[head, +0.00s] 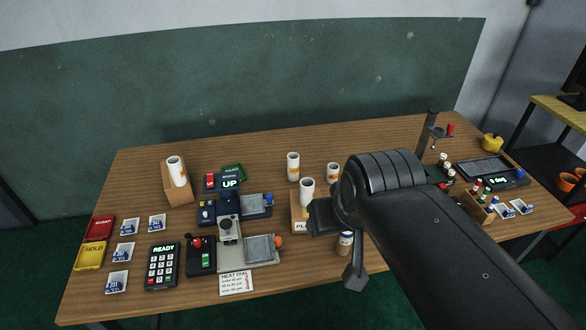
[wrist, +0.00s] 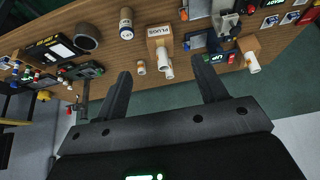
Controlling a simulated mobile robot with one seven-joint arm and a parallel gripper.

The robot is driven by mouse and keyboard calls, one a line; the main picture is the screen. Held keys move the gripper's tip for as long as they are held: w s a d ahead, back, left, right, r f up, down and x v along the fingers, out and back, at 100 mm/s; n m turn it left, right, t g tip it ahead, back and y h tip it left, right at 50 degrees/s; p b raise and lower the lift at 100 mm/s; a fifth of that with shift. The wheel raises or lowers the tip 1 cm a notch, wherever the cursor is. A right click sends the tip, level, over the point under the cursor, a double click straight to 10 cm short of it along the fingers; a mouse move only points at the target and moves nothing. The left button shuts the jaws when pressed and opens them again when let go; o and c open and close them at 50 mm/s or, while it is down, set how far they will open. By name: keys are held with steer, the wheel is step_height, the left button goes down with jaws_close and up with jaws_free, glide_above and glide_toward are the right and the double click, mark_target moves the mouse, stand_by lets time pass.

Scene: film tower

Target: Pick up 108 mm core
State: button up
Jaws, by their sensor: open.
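Several white cores with orange marks show in the head view. One core (head: 293,166) stands at the table's back middle, a shorter core (head: 333,172) stands to its right, and another (head: 307,190) is at the PLUGS box. One more (head: 176,171) is in a wooden holder (head: 178,191) at the left. No core's length can be read, so I cannot tell which is 108 mm. My gripper (head: 338,245) is open and empty over the front middle of the table. In the wrist view two cores (wrist: 141,67) (wrist: 166,69) show beyond my fingers, apart from them.
The wooden PLUGS box (head: 300,212) stands beside my gripper. A labelled jar (head: 345,243) is close to it. Machines and a keypad (head: 162,266) fill the left; a dark stand (head: 428,135) and a small rack (head: 478,207) are at the right. The table's back edge is fairly clear.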

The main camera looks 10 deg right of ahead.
steer(key=m+g+h, duration=0.1)
steer(key=m, duration=0.2)
glide_above(293, 167)
steer(key=s, duration=0.2)
step_height(293, 167, down, 17)
steer(key=x, duration=1.1)
steer(key=shift+w+a+f, duration=0.1)
steer(key=shift+w+f, duration=0.15)
steer(key=shift+f, duration=0.05)
steer(key=c, duration=1.1)
